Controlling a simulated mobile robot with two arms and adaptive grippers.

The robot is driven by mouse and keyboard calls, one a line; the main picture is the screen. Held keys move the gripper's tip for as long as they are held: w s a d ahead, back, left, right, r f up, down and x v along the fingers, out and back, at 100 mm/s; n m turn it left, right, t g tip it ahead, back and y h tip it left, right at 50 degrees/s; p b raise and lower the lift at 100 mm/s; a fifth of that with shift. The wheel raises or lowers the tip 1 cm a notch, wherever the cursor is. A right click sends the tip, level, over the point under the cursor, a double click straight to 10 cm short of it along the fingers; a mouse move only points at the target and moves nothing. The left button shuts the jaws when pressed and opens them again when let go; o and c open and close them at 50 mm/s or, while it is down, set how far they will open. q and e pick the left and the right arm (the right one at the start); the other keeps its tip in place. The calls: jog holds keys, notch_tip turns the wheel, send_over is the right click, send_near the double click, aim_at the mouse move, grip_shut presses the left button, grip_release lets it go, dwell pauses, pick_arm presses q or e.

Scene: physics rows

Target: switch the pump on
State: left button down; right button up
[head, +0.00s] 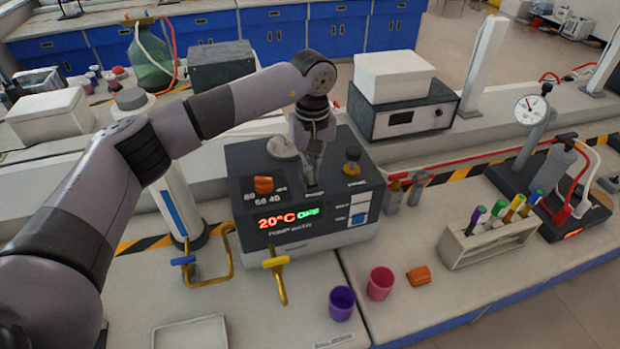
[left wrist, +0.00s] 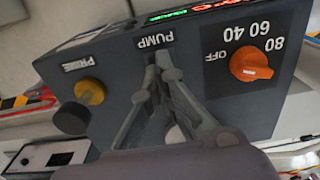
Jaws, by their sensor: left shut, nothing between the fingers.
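The grey control box (head: 305,262) stands on the bench in the middle of the head view. Its front display (head: 288,218) reads 20°C in red and OFF in green. My left gripper (head: 313,188) is shut and empty, pointing down at the box's top panel. In the left wrist view its fingertips (left wrist: 160,62) are together beside the PUMP label (left wrist: 155,40). The pump switch cannot be made out; the fingers cover that spot. An orange dial (left wrist: 250,65) marked OFF, 40, 60, 80 and a brass PRIME knob (left wrist: 90,92) sit on either side. My right gripper is out of view.
Yellow pipes with a blue-handled valve (head: 183,261) and a yellow valve (head: 276,263) stand before the box. Purple (head: 342,303) and pink (head: 380,283) cups are at front. A marker rack (head: 490,240) is right; a white-topped device (head: 405,115) is behind.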

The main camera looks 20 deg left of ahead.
pick_arm(q)
jog(key=shift+s+f+b, duration=0.1)
jog(key=shift+f+b, duration=0.75)
jog(key=shift+f, duration=0.3)
dwell(0.4)
jog(key=shift+r, duration=0.15)
jog(key=shift+r+p, duration=0.5)
jog(key=shift+r, duration=0.35)
jog(key=shift+r+p, duration=1.15)
jog(key=shift+r, duration=1.4)
